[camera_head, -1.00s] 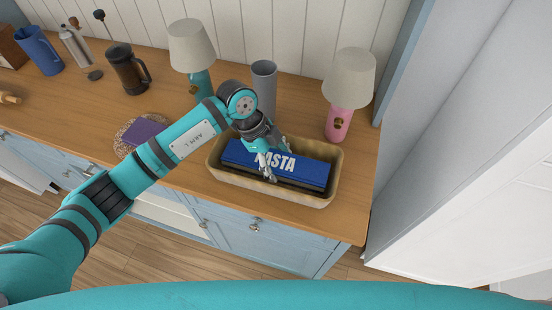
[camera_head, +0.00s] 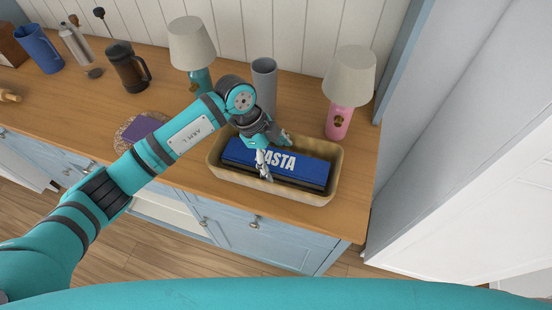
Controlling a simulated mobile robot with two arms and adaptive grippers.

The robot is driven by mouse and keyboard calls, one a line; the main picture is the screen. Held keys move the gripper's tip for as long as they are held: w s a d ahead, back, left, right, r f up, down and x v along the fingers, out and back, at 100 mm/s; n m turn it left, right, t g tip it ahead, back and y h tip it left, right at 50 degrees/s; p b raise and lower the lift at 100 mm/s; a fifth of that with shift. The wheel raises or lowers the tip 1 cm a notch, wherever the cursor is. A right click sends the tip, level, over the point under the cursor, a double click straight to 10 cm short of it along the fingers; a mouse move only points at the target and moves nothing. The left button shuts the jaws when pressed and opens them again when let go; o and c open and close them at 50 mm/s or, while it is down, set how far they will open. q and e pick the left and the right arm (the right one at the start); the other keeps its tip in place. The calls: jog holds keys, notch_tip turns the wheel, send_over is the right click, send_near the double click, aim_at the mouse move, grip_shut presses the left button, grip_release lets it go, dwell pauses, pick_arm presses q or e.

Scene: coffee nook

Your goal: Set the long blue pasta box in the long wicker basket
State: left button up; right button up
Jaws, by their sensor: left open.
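The long blue pasta box (camera_head: 305,168) with white lettering lies lengthwise inside the long wicker basket (camera_head: 240,180) on the wooden counter. The basket's tan rim shows all around the box. My left gripper (camera_head: 275,157) is over the left half of the box, its fingers spread open on either side of it. One finger is at the near side and the other at the far side. The gripper covers the first letter on the box. Whether the fingers touch the box I cannot tell. My right gripper is not in view.
A pink lamp (camera_head: 340,122) stands behind the basket's right end. A grey cylinder (camera_head: 264,82) and a teal lamp (camera_head: 192,45) stand behind it. A purple item on a round mat (camera_head: 127,140) lies to the left. The counter's front edge (camera_head: 280,222) is close to the basket.

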pick_arm(q)
jog(key=b+v, duration=0.2)
jog(key=v, duration=0.9)
jog(key=shift+r, duration=0.1)
